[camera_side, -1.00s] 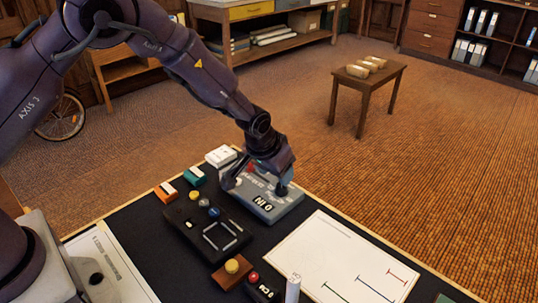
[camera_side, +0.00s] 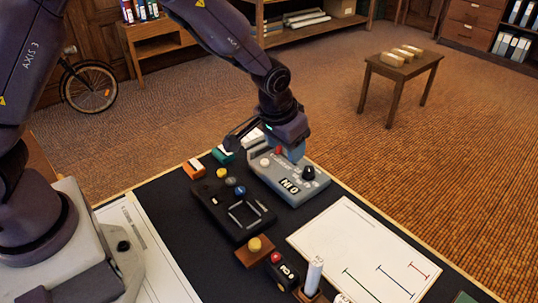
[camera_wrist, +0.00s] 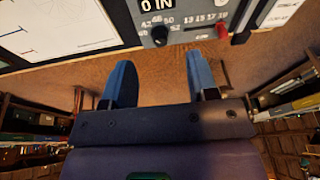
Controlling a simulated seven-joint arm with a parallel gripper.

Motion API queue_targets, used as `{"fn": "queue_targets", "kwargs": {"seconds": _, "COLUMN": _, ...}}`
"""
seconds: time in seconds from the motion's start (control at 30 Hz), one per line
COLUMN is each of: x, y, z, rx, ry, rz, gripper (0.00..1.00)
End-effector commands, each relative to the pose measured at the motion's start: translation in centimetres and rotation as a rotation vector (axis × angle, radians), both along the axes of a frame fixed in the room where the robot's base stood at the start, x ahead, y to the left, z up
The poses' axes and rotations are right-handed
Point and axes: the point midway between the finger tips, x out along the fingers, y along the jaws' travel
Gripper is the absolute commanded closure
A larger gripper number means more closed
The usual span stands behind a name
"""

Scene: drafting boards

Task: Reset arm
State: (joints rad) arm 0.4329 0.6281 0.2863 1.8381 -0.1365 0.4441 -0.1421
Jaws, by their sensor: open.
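My gripper (camera_side: 265,150) is above the back edge of a grey control box (camera_side: 292,187), apart from it as far as I can tell. In the wrist view, its two blue fingers (camera_wrist: 160,72) are spread, with only brown floor seen between them. The arm hangs bent over the back of the board, and the side view partly hides the fingertips.
Beyond, a small wooden table (camera_side: 402,66) stands on open floor.

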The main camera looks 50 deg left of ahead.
Motion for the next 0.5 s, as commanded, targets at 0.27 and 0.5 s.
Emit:
{"fn": "queue_targets", "kwargs": {"seconds": 0.27, "x": -7.6, "y": 1.1, "z": 6.1, "rx": -0.05, "ry": 0.123, "rz": -0.066, "gripper": 0.46}}
{"fn": "queue_targets", "kwargs": {"seconds": 0.5, "x": -14.8, "y": 3.3, "z": 12.6, "rx": -0.087, "ry": 0.109, "rz": -0.111, "gripper": 0.46}}
